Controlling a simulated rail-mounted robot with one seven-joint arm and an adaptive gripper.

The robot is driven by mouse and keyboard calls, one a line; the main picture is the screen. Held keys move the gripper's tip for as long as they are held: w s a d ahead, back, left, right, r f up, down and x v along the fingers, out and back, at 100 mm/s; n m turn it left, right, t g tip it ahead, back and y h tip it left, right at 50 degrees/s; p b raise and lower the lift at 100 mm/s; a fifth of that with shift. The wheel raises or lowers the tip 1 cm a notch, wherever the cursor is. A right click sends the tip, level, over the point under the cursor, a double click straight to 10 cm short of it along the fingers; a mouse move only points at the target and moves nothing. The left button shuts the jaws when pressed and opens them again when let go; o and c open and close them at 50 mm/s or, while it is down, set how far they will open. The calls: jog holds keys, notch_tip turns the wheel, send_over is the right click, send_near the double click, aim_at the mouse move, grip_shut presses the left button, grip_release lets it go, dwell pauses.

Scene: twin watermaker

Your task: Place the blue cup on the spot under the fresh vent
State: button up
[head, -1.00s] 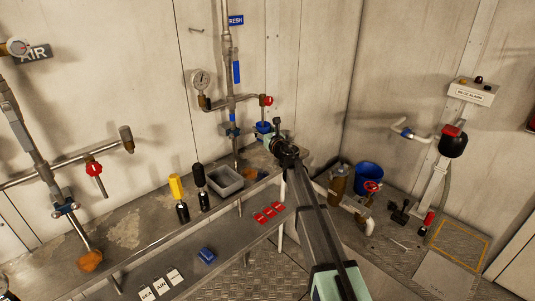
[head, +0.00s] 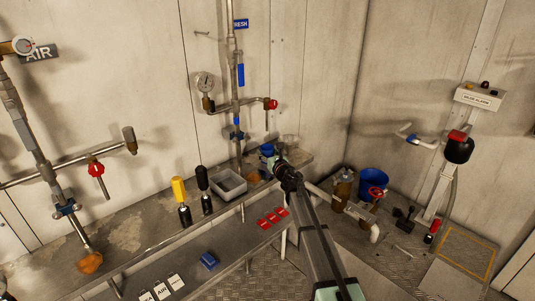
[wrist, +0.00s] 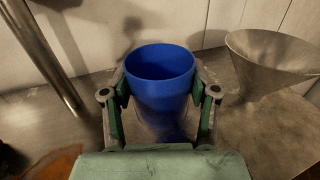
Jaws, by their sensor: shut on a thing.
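The blue cup (head: 266,149) is upright in my gripper (head: 269,158), low over the bench below the FRESH line's branch pipe. In the wrist view the cup (wrist: 160,66) is open at the top, and my gripper's fingers (wrist: 160,100) close on it from both sides. The FRESH sign (head: 240,23) hangs at the top of the pipe. The branch ends at a red-handled valve (head: 271,104) above the cup. The cup's base is mostly hidden, so I cannot tell if it touches the bench. No marked spot shows clearly beneath it.
A metal funnel (wrist: 272,62) stands close right of the cup in the wrist view. A vertical pipe (wrist: 42,52) is at left, near a rusty patch (wrist: 42,166). A grey tray (head: 229,185) and yellow-topped bottle (head: 181,200) stand left on the bench (head: 125,232).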

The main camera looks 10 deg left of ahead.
jog(key=shift+f, duration=0.15)
jog(key=o, duration=0.9)
jog(key=shift+o, duration=0.2)
